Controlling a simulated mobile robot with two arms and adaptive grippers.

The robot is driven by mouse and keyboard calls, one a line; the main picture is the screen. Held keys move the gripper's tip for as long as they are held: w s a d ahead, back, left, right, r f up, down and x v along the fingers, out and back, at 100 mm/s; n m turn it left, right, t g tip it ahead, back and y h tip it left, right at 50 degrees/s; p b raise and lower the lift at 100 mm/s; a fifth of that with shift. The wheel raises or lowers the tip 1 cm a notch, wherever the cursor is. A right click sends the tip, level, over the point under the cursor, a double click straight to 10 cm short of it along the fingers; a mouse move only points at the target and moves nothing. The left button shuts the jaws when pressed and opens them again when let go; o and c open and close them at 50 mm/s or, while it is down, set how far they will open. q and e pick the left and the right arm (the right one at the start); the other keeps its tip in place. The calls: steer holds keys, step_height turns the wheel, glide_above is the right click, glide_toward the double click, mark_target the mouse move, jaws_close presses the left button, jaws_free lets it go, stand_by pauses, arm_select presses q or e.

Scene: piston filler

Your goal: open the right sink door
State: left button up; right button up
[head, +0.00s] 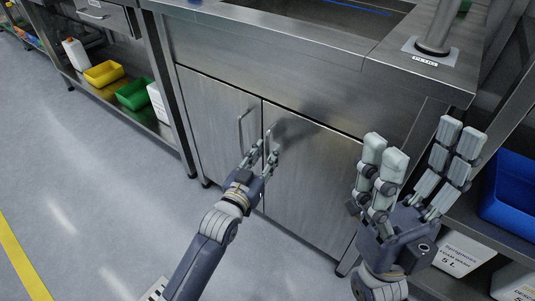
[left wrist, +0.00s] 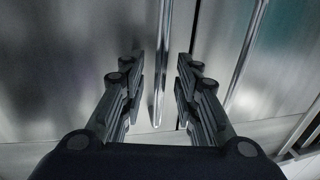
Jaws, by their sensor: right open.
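The right sink door (head: 310,185) is a brushed steel panel, shut flush beside the left door (head: 212,115). Its vertical bar handle (head: 268,139) stands near the seam, close to the left door's handle (head: 241,132). In the left wrist view a vertical bar (left wrist: 160,65) stands between the open fingers (left wrist: 159,80); contact is not clear. The handle's lower part is hidden in the head view. My right gripper (head: 421,147) is open and empty, in front of the cabinet's right side.
A steel counter with a sink basin (head: 330,12) tops the cabinet. Left are shelves with a yellow bin (head: 104,74) and a green bin (head: 134,93). Right are a blue bin (head: 510,195) and white containers (head: 462,253). The floor (head: 100,190) at left is clear.

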arm_select(q)
steer(key=shift+w+d, duration=0.3)
steer(key=shift+w, duration=0.3)
jaws_close()
steer(key=shift+s, duration=0.1)
